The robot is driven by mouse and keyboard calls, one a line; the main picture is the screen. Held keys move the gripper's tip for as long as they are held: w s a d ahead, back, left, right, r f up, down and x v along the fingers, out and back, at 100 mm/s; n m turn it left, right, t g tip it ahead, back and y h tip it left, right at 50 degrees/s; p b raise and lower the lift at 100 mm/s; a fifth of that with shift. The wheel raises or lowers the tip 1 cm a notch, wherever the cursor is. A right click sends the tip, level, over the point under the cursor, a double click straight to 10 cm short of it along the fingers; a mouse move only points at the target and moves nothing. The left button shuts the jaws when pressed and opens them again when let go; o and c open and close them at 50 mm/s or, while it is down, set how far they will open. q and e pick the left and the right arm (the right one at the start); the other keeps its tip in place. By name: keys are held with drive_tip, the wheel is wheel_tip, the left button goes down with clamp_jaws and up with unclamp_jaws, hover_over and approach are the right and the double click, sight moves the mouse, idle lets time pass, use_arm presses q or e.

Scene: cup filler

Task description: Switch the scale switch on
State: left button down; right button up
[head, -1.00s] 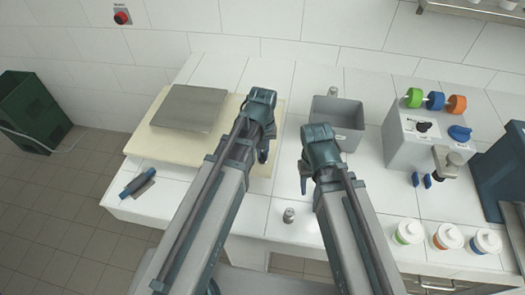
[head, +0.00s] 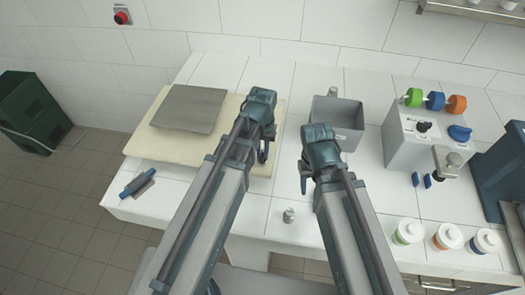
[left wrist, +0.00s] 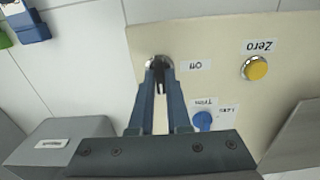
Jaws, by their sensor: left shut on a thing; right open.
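The scale is a cream board (head: 150,139) with a grey weighing plate (head: 190,108) on the table. In the left wrist view its cream panel (left wrist: 190,30) carries a switch (left wrist: 154,62) with a round metal base, beside a label reading Off. My left gripper (left wrist: 160,68) is shut on the switch, its two blue fingers hiding most of the lever. Which way the lever leans I cannot tell. In the head view my left gripper (head: 264,150) is over the board's right edge and hides the switch. My right gripper (head: 304,182) is open and empty over the table.
A yellow Zero button (left wrist: 256,68) and a blue Trim knob (left wrist: 203,121) are near the switch. A grey bin (head: 350,138) stands right of the board. A small metal weight (head: 289,215) stands near the front edge. A dispenser (head: 407,150) and lidded cups (head: 447,237) are at right.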

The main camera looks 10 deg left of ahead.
sight(262, 154)
use_arm(q)
drive_tip(key=c, duration=0.9)
unclamp_jaws()
drive_tip(key=shift+r, duration=0.15)
wheel_tip(262, 154, up, 14)
drive_tip(key=p, duration=1.3)
drive_tip(key=shift+f+p, duration=0.25)
drive_tip(key=shift+p, duration=0.15)
drive_tip(key=s+d+f+m+b, duration=0.1)
drive_tip(key=s+f+b, duration=0.2)
drive_tip(key=s+d+f+m+b, duration=0.1)
drive_tip(key=s+d+f+b, duration=0.1)
drive_tip(key=s+f+b, duration=0.2)
drive_tip(key=s+d+f+m+y+b, duration=0.1)
drive_tip(key=s+d+f+b, duration=0.1)
drive_tip(key=s+f+b, duration=0.1)
drive_tip(key=shift+s+f+m+b, duration=0.15)
drive_tip(key=shift+f+m+b, duration=0.1)
drive_tip(key=shift+m+b, duration=0.05)
